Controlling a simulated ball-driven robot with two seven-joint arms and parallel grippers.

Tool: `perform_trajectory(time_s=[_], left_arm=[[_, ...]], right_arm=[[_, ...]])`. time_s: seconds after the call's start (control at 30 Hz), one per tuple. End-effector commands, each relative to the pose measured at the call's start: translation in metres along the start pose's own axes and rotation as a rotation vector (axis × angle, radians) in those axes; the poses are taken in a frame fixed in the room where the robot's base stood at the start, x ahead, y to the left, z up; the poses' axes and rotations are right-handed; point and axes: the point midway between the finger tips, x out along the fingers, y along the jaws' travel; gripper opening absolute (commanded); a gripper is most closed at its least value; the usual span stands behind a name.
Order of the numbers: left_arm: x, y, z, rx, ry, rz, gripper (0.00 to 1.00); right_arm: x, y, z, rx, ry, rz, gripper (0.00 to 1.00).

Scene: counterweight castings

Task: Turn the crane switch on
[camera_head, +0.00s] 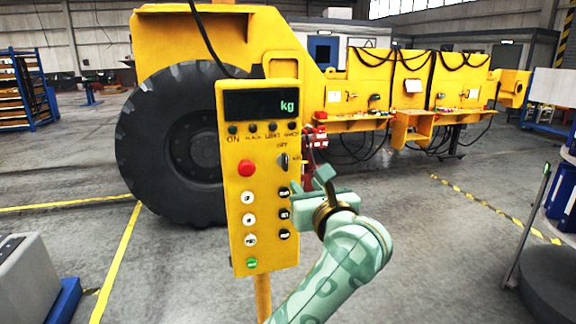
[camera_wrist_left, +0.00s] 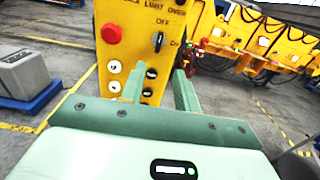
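The crane switch (camera_head: 282,161) is a small dark rotary knob on the right side of a yellow control panel (camera_head: 234,150), below the word OFF. My right gripper is not in view.
A red button (camera_head: 246,168) is left of the switch. White (camera_head: 248,219) and black (camera_head: 284,214) buttons are below, with a green one (camera_head: 251,263) at the bottom. Behind stands a yellow machine (camera_head: 375,75) with a large wheel.

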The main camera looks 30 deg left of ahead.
Motion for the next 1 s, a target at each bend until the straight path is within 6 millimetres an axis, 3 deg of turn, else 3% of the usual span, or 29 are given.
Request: perform_trajectory(time_s=[0.3,0.5,0.7,0.97,1.0], left_arm=[[0.083,0.002,-0.001,0.006,-0.004,0.007,0.32],[0.119,0.001,-0.001,0.007,-0.004,0.006,0.32],[0.133,0.001,0.000,0.004,-0.002,0.004,0.32],[0.134,0.001,0.000,0.004,-0.003,0.003,0.32],[0.134,0.001,0.000,0.004,-0.003,0.003,0.21]], right_arm=[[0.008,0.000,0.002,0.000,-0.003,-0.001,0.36],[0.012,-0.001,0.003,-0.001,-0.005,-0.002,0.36],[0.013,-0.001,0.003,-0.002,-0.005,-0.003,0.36],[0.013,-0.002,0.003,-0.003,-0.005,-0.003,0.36],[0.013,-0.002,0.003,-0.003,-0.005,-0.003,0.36]])
